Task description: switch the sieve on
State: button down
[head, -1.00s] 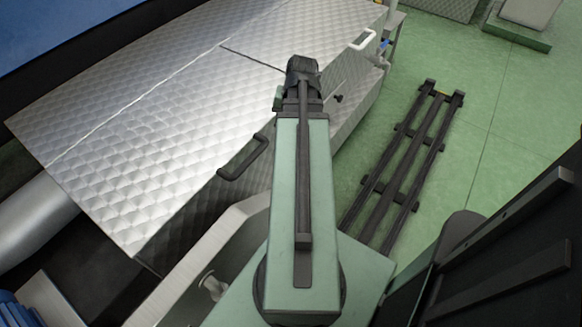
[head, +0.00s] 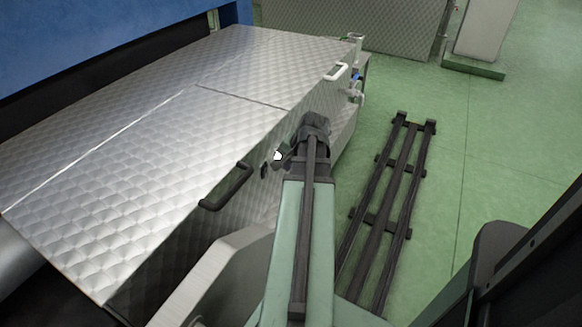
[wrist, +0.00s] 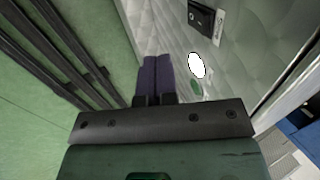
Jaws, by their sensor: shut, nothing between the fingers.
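The sieve is a quilted metal housing (head: 150,130) with its front side facing the aisle. On that side the wrist view shows a black switch (wrist: 203,18) with a small label beside it. A bright white round spot (wrist: 196,65), like a lit lamp, and a small green round part (wrist: 196,88) lie below it. My gripper (wrist: 157,60) is shut and empty, its dark fingers together and pointing along the panel, left of the white and green parts. Contact cannot be told. In the head view my wrist hides the fingertips, and a white spot (head: 277,156) shows beside it.
A black handle (head: 226,186) and a white handle (head: 336,71) stick out from the housing. Dark rails (head: 390,190) lie on the green floor to the right. A dark structure (head: 530,265) fills the lower right.

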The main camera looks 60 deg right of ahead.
aim_at(266, 167)
jog(key=w+f+b, duration=0.2)
jog(key=w+f, duration=0.1)
jog(key=w, duration=0.3)
jog(key=shift+a+f, duration=0.2)
jog(key=shift+f, duration=0.1)
jog(key=shift+w+r, duration=0.1)
jog(key=shift+w, duration=0.2)
jog(key=shift+w+r+p, duration=0.1)
jog(key=shift+r+p, duration=0.75)
jog(key=shift+p, duration=0.15)
jog(key=shift+f, duration=0.15)
